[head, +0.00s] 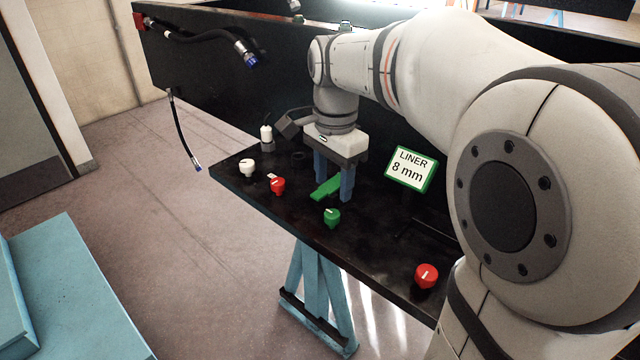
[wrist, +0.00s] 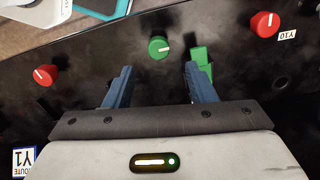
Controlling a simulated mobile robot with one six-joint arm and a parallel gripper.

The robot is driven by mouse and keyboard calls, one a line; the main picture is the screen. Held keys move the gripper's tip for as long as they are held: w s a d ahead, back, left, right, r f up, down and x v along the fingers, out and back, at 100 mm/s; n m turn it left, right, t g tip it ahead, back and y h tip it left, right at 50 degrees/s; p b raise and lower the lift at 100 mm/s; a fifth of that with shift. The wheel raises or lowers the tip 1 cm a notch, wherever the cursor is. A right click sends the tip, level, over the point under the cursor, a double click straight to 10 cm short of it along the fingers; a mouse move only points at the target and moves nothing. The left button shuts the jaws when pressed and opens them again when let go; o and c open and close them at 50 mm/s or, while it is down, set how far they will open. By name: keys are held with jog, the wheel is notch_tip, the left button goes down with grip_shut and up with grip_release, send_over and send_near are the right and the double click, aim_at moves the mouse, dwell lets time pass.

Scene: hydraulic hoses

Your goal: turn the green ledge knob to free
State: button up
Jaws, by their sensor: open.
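The green knob (head: 332,217) stands on the black ledge near its front edge, with a pale pointer mark on top. In the wrist view the green knob (wrist: 158,47) lies just beyond and between my fingertips, its mark pointing right. My gripper (head: 334,184) points down over the ledge with its blue fingers apart and empty. In the wrist view my gripper (wrist: 158,74) is open and apart from the knob. A flat green piece (head: 326,188) lies beside the fingers; in the wrist view this green piece (wrist: 203,62) is partly behind the right finger. No free marking is readable.
Red knobs (head: 277,186) (head: 426,275) stand on either side along the black ledge (head: 380,245). A white knob (head: 247,168) is further left. Hoses (head: 205,37) hang at the back left.

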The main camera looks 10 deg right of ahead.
aim_at(332, 212)
notch_tip(332, 212, down, 7)
jog(key=shift+f, duration=0.1)
jog(key=shift+c, duration=0.3)
